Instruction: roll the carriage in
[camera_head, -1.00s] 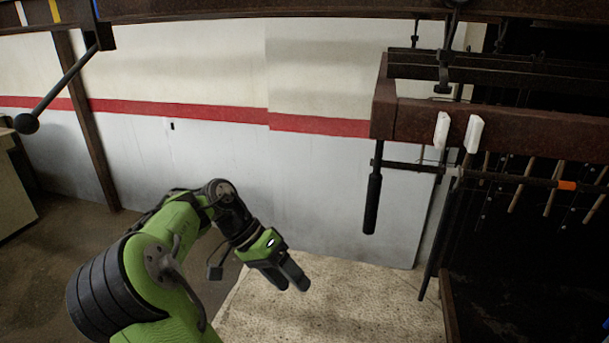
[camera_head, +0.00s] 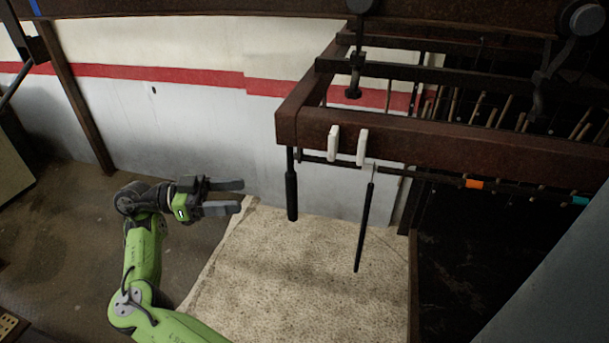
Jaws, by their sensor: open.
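The carriage, a rusty brown frame (camera_head: 440,138), hangs at the right from dark hangers under the overhead rail (camera_head: 200,10). A black grip (camera_head: 291,192) hangs down from its left end. A thinner black rod (camera_head: 364,225) hangs to the right of that grip, slightly tilted. Two white tabs (camera_head: 362,147) sit on the front beam. My gripper (camera_head: 241,196) is open and empty, its two fingers pointing right. It is left of the black grip and apart from it.
A dark bar with an orange band (camera_head: 474,184) runs below the front beam. Several thin rods stand behind the frame. A brown post (camera_head: 77,100) stands at the left by the wall. A pale speckled floor patch (camera_head: 300,275) lies below; the space above it is largely clear.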

